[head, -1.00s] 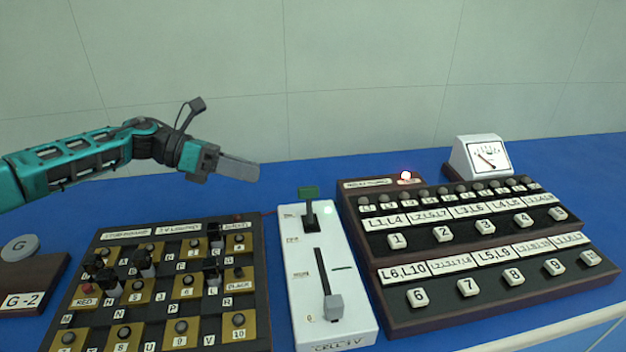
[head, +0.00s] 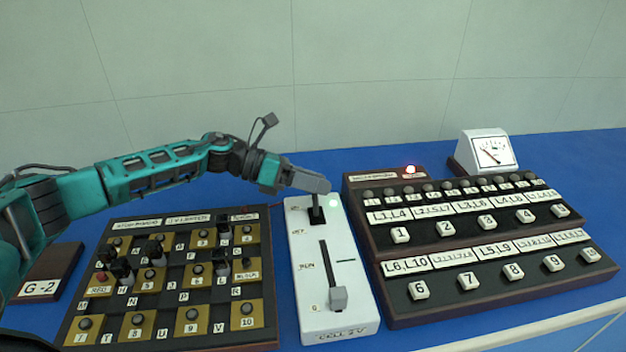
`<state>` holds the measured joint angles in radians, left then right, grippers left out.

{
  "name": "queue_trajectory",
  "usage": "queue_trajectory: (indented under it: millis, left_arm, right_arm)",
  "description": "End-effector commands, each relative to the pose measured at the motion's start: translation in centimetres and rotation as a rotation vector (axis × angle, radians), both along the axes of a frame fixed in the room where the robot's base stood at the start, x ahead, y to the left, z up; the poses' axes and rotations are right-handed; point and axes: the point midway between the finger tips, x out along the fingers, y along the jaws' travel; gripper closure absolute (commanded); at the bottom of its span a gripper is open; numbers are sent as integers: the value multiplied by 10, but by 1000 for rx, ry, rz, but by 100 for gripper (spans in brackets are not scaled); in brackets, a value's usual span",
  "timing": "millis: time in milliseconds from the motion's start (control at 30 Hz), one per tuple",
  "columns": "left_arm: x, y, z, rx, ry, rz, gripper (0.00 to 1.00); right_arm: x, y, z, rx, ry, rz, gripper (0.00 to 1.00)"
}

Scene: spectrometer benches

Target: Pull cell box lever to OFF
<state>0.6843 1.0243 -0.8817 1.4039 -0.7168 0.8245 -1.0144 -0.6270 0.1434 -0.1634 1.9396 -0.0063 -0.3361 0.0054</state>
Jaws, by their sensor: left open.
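The white cell box (head: 357,312) stands in the middle of the blue bench. Its small black lever (head: 317,214) stands near the far end, with the top of its handle hidden behind my left gripper. A grey slider knob (head: 338,297) sits at the near end of the long slot. My left gripper (head: 316,183) comes in from the left and is open, with its fingers over the lever top. I cannot tell whether the fingers touch or surround the handle. My right gripper is not in view.
A dark plug board (head: 160,298) lies left of the cell box. A stepped panel with numbered white buttons (head: 440,240) and a lit red lamp (head: 409,169) stands right of it. A white meter (head: 486,150) stands behind. A G-2 block (head: 45,287) is at the far left.

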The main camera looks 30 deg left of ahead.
Motion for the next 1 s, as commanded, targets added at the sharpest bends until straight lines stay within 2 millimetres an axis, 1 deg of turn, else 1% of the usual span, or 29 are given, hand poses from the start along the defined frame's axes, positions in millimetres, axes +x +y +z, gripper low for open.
queue_trajectory:
  millis: [67,567,1000]
  left_arm:
    - [0,0,0,0,0,0,51]
    - [0,1,0,0,0,0,99]
    - [-1,1,0,3,-3,0,100]
  right_arm:
    - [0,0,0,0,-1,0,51]
    - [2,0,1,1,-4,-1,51]
    - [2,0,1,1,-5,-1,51]
